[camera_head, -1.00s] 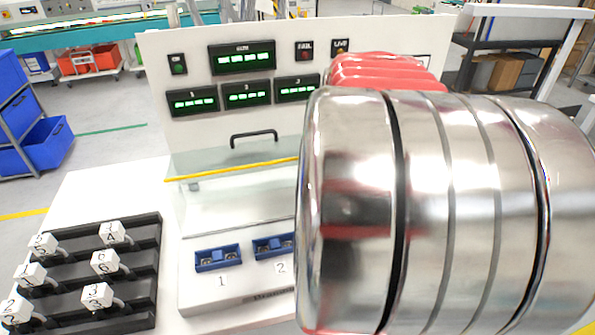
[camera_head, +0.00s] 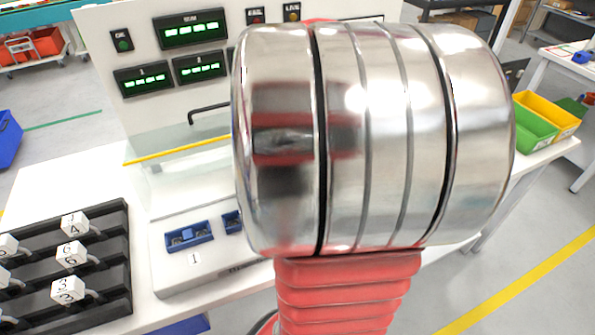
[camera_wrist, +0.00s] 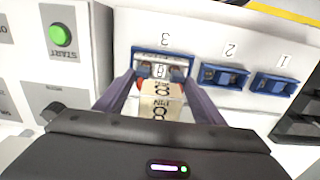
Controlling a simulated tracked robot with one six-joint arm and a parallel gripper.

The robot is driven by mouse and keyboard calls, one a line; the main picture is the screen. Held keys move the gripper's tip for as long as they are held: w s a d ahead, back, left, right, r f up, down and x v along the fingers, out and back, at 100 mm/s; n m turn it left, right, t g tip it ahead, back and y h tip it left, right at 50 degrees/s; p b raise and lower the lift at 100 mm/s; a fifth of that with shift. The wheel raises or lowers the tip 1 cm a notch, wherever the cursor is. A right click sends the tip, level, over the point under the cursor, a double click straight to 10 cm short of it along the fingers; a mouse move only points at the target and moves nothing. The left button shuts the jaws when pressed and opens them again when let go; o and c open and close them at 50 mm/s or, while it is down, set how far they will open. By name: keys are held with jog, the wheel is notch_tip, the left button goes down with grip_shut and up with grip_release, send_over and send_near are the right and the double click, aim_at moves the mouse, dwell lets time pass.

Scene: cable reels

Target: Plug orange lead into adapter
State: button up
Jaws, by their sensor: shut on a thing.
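In the wrist view my gripper (camera_wrist: 157,80) is shut on a beige block (camera_wrist: 160,104) marked "8" and "PIN". The block is at the blue socket (camera_wrist: 162,62) labelled 3, with its far end at the socket's front edge; I cannot tell whether it is inserted. A small orange-red bit shows beside the block near the left fingertip. No orange lead or adapter can be made out clearly. Blue socket 2 (camera_wrist: 222,76) and blue socket 1 (camera_wrist: 272,84) stand to the right. In the head view my arm hides the gripper and socket 3.
A black rack (camera_head: 108,300) with several white numbered blocks stands at the left. A white panel with green displays (camera_head: 190,31) rises behind the sockets. A clear cover with a black handle and yellow edge (camera_head: 176,151) is above them. A green START button (camera_wrist: 60,35) is at the wrist view's left.

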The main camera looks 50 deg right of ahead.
jog(key=shift+f, duration=1.65)
dwell(0.7)
jog(key=o, duration=1.2)
jog(key=shift+o, duration=0.2)
notch_tip(320, 180, up, 14)
jog(key=shift+f, duration=0.1)
notch_tip(320, 180, up, 11)
dwell(0.7)
dwell(0.4)
